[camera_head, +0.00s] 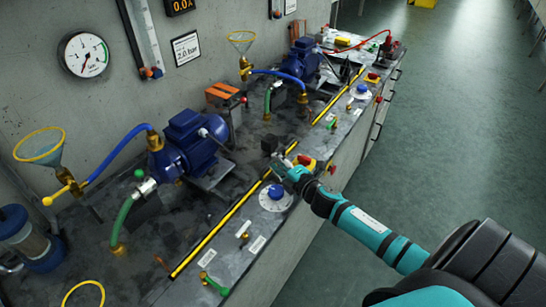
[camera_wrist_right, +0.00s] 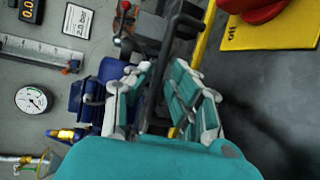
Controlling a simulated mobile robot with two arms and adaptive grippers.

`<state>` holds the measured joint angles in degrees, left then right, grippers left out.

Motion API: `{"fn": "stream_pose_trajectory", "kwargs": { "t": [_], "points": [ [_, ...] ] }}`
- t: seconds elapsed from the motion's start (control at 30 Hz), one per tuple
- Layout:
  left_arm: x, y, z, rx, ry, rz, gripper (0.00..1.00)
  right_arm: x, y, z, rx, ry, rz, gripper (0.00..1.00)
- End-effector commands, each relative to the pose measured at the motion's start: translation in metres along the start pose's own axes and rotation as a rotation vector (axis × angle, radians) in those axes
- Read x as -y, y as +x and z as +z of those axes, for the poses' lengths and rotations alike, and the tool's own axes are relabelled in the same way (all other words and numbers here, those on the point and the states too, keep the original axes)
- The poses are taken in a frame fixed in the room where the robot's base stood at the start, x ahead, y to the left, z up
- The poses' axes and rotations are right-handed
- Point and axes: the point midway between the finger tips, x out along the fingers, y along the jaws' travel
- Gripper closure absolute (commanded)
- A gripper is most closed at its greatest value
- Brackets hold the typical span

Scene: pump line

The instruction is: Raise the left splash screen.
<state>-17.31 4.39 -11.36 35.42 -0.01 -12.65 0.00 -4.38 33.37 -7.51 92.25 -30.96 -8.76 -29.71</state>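The left splash screen shows in the head view as a yellow-and-black striped edge (camera_head: 220,230) along the front of the left pump's bay, flush with the bench top. A black handle (camera_head: 270,143) stands at its far end. My right gripper (camera_head: 277,160) is at this handle. In the right wrist view the black handle bar (camera_wrist_right: 180,30) runs down between the two fingers of my right gripper (camera_wrist_right: 158,75). The fingers are close on either side of the bar; whether they press on it I cannot tell. My left gripper is not in view.
A blue dial (camera_head: 276,192) and a red-and-yellow switch (camera_head: 305,162) sit near my right gripper. Behind are the left blue pump (camera_head: 190,150), a green hose (camera_head: 122,218) and a blue hose (camera_head: 115,155). The floor (camera_head: 450,130) right of the bench is clear.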

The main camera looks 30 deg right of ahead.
Motion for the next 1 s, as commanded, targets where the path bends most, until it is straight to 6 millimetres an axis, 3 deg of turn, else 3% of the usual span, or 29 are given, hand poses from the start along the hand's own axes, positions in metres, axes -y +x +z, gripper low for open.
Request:
{"fn": "stream_pose_trajectory", "kwargs": {
  "t": [0.2,0.57,0.73,1.0],
  "points": [
    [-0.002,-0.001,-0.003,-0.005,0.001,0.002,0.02,0.000,0.027,0.001,0.001,0.001,0.000,0.79],
    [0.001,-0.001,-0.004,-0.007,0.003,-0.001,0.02,0.000,0.033,0.000,-0.001,0.000,0.000,0.79],
    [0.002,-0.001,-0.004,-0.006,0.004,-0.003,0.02,0.000,0.033,0.000,0.000,0.000,0.000,0.99],
    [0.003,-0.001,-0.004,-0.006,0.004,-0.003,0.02,0.000,0.032,0.000,0.000,0.000,0.000,1.00]
  ]
}}
